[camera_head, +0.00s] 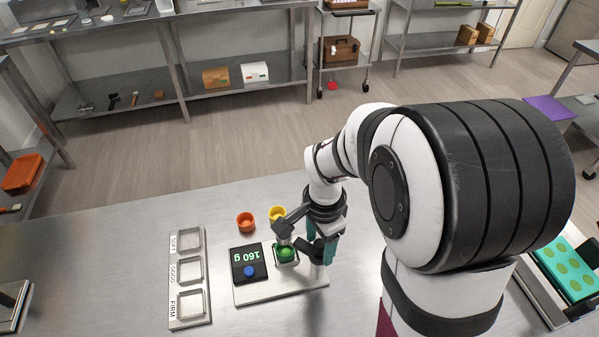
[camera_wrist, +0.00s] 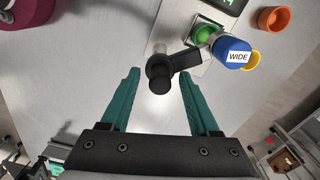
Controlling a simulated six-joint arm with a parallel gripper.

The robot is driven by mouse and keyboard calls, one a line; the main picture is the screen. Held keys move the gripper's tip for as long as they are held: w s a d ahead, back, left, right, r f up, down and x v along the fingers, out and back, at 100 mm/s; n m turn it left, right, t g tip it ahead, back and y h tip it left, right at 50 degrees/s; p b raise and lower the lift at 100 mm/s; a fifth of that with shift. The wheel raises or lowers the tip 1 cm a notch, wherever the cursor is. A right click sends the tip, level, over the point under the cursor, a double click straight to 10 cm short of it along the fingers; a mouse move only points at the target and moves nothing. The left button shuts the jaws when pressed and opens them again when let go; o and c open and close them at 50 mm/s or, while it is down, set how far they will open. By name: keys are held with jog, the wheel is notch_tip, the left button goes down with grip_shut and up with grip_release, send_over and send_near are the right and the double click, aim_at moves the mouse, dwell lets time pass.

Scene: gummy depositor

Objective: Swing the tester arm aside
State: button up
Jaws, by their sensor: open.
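The tester (camera_head: 285,293) stands on the table with a display (camera_head: 248,262) reading 160 g. A round green piece (camera_head: 286,253) sits on its small pad, also visible in the wrist view (camera_wrist: 204,33). The dark tester arm (camera_wrist: 184,61) runs from a black round end on its post to a blue cylinder marked WIDE (camera_wrist: 231,52). That cylinder is beside or over the green piece; its height is unclear. My gripper (camera_wrist: 160,76) is open, with its teal fingers on either side of the black round end. I see gaps on both sides. In the head view my gripper (camera_head: 318,241) partly hides the post.
An orange cup (camera_head: 245,223) and a yellow cup (camera_head: 277,213) stand behind the tester. A tray marked SOFT, GOOD and FIRM (camera_head: 189,277) lies to the left. A teal mold (camera_head: 566,265) is at the far right. The table between tester and tray is mostly clear.

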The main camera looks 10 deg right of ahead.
jog(key=shift+f, duration=0.1)
grip_shut()
jog(key=shift+n, duration=0.3)
jog(key=n, duration=0.6)
jog(key=shift+n, duration=0.4)
jog(key=n, duration=0.6)
jog(key=shift+n, duration=0.4)
dwell(0.4)
